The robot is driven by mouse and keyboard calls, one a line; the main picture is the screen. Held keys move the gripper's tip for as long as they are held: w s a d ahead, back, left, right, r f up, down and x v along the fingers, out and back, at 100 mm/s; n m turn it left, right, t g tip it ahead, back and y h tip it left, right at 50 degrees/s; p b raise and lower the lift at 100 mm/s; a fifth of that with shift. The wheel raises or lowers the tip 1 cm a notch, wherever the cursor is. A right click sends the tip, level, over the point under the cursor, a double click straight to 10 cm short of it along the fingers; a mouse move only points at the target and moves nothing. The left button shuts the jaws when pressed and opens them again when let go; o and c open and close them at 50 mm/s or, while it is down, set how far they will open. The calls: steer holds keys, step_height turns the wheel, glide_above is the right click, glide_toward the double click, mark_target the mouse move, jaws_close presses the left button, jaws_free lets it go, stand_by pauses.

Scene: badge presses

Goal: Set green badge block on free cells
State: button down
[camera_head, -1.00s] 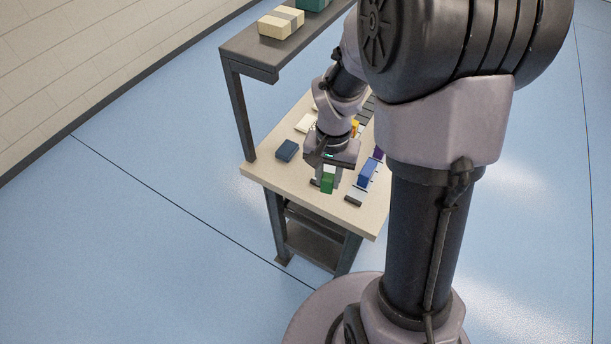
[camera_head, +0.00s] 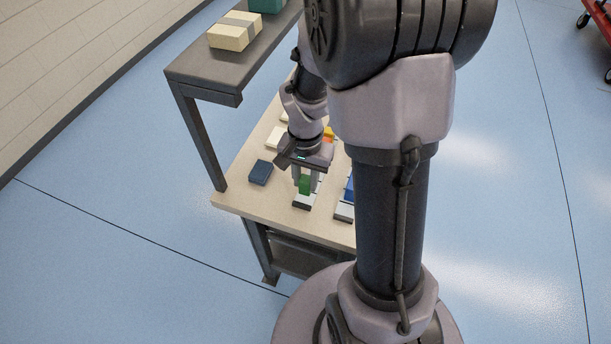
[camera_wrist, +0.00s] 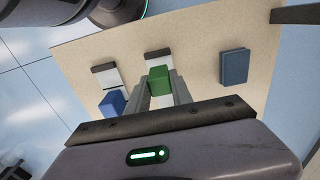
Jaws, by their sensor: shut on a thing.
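The green badge block (camera_head: 304,185) is held between the fingers of my gripper (camera_head: 306,180), which is shut on it. It also shows in the wrist view (camera_wrist: 160,80) between the two fingers (camera_wrist: 164,92). A narrow pale strip with a dark end (camera_head: 302,206) lies under or just beyond the block; its pale part (camera_wrist: 156,65) and dark end show in the wrist view. The block and fingers hide the rest of this strip. I cannot tell whether the block touches it. A second such strip (camera_wrist: 108,78) lies beside it, with a blue block (camera_wrist: 113,103) on or over it.
A dark blue block (camera_head: 260,173) lies on the beige table (camera_head: 232,198), apart from the strips. A grey shelf (camera_head: 205,74) above the table carries a beige box (camera_head: 234,31) and a teal box (camera_head: 266,5). My arm hides the table's right side. A red cart (camera_head: 598,22) stands far right.

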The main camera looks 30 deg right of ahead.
steer(key=shift+f+b, duration=0.65)
steer(key=shift+f, duration=0.7)
steer(key=shift+f, duration=0.25)
steer(key=c, duration=1.1)
jaws_free()
steer(key=shift+o, duration=0.2)
step_height(320, 180, up, 11)
steer(key=p, duration=0.8)
steer(key=shift+r, duration=0.1)
